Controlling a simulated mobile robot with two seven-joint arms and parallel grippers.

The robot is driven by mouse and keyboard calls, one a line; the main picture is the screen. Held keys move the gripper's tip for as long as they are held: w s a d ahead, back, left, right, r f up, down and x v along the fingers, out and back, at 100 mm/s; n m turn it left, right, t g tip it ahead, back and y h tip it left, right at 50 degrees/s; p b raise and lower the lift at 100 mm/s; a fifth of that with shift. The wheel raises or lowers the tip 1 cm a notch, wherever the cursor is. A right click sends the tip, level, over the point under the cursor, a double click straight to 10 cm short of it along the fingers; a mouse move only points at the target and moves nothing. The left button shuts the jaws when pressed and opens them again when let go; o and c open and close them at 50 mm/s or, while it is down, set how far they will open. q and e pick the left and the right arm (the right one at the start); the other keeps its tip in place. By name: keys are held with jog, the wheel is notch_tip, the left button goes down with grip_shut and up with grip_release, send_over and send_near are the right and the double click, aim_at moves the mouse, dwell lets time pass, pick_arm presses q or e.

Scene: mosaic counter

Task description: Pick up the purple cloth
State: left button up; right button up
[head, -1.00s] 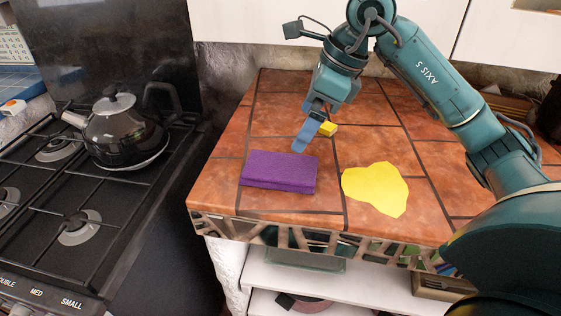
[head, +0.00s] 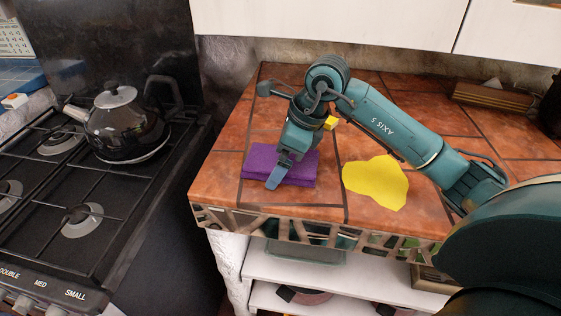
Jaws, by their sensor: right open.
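The purple cloth (head: 260,160) lies folded on the tiled counter (head: 222,183), near its front left edge. My right gripper (head: 276,177) is open and hangs over the cloth, pointing down. Its blue fingertip overlaps the cloth's front part in the picture; I cannot tell whether it touches. The gripper and wrist hide the middle of the cloth. My left gripper is not in view.
A flat yellow piece (head: 376,182) lies to the right of the cloth. A small yellow block (head: 331,123) is behind the wrist. A stove with a black kettle (head: 122,125) stands left. A wooden box (head: 492,96) sits at the back right. Shelves (head: 340,276) are below.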

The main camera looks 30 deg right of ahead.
jog(key=shift+c, duration=0.2)
jog(key=c, duration=1)
notch_tip(320, 180, up, 10)
jog(key=shift+r, duration=0.1)
